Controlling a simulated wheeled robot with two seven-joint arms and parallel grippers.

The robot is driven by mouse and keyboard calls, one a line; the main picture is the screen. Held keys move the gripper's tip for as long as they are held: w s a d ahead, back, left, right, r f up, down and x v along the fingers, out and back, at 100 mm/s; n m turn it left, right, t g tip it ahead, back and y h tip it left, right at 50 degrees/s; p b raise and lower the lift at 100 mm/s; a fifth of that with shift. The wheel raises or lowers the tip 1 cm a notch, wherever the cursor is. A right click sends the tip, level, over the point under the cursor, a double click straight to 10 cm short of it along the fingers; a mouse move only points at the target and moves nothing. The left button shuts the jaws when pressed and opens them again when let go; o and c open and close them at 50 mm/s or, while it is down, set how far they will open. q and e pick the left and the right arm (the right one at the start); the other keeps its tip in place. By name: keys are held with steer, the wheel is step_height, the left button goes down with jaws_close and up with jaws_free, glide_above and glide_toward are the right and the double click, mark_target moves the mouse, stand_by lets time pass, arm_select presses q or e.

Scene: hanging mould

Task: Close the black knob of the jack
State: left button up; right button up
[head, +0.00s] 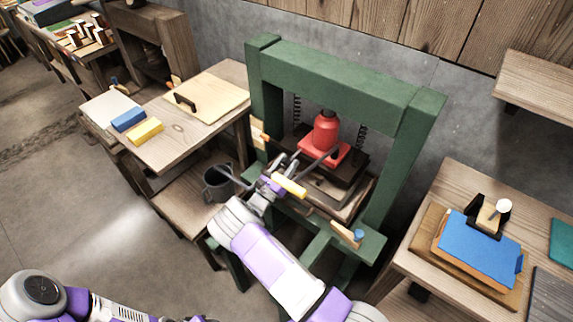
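The red jack (326,130) stands upright inside the green press frame (345,72), on a red base (325,153). I cannot make out its black knob at this size. My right arm reaches up from the bottom of the picture, and its gripper (284,166) is at the front left of the jack, apart from the jack's red body. A yellow bar (289,185) shows right beside this gripper. I cannot tell whether the fingers are open, shut or touching anything. My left arm shows only at the bottom left, with its gripper out of view.
Dark springs (362,137) hang at the jack's sides. A wooden table (185,137) is at left. Another table (465,185) with a blue pad (478,247) is at right. Floor is clear at lower left.

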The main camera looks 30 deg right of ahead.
steer(key=c, duration=0.3)
steer(key=shift+w+f+m+g+h+b, duration=0.1)
steer(key=shift+m+g+h+b, duration=0.1)
steer(key=shift+m+g+b, duration=0.65)
steer(key=shift+f+m+g+h+b, duration=0.1)
steer(key=shift+m+g+h+b, duration=0.25)
steer(key=shift+m, duration=1)
steer(key=m+g+b, duration=0.1)
steer(key=m, duration=0.2)
steer(key=m+g+b, duration=0.2)
steer(key=m, duration=0.2)
steer(key=shift+r+m+y, duration=0.1)
steer(key=shift+m+y, duration=0.15)
steer(key=shift+m, duration=0.05)
steer(key=m+g+y+b, duration=0.1)
steer(key=m+g+b, duration=0.1)
steer(key=m, duration=0.3)
steer(key=shift+a+r, duration=0.1)
steer(key=shift+w+r+m+g+y+b, duration=0.1)
steer(key=shift+m+g+y+b, duration=0.35)
steer(key=shift+m, duration=0.95)
steer(key=shift+m+g+y+b, duration=0.25)
steer(key=shift+m+y+b, duration=0.3)
steer(key=shift+m, duration=0.85)
